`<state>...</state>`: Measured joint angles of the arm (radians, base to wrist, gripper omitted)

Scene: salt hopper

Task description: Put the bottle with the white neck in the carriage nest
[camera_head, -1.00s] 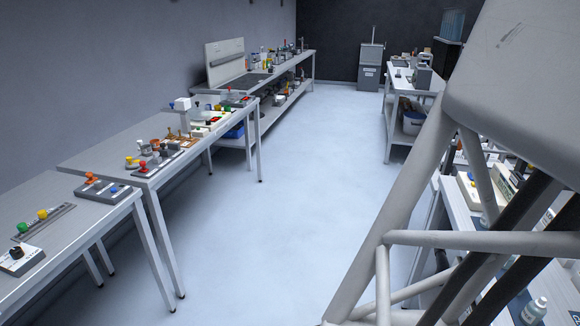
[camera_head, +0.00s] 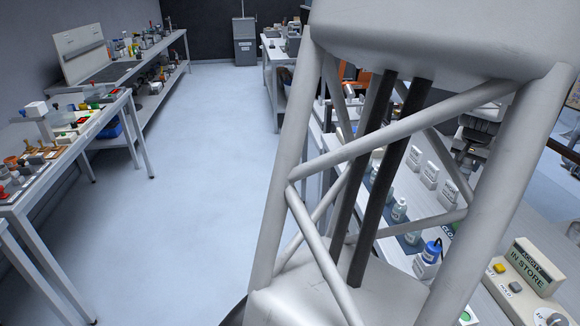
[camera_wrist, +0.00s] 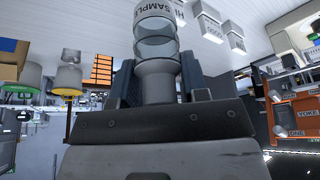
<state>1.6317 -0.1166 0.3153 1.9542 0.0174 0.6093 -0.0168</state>
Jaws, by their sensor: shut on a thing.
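My gripper (camera_wrist: 157,74) is shut on a bottle (camera_wrist: 155,46) in the wrist view, with one dark finger on each side. The bottle has a clear, ringed body, a white label reading "SAMPLE" and a pale, flared neck part close to the jaws. Its far end is cut off by the top edge. In the head view my own pale frame covers much of the right side, and I cannot make out the gripper there. I cannot make out the carriage nest in either view.
On the right bench, small bottles (camera_head: 399,210) stand in a row, with a blue-capped bottle (camera_head: 430,254) nearer. White boxes (camera_head: 430,175) stand behind them. A cream unit reading "IN STORE" (camera_head: 540,268) is at the lower right. The floor (camera_head: 190,200) is clear.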

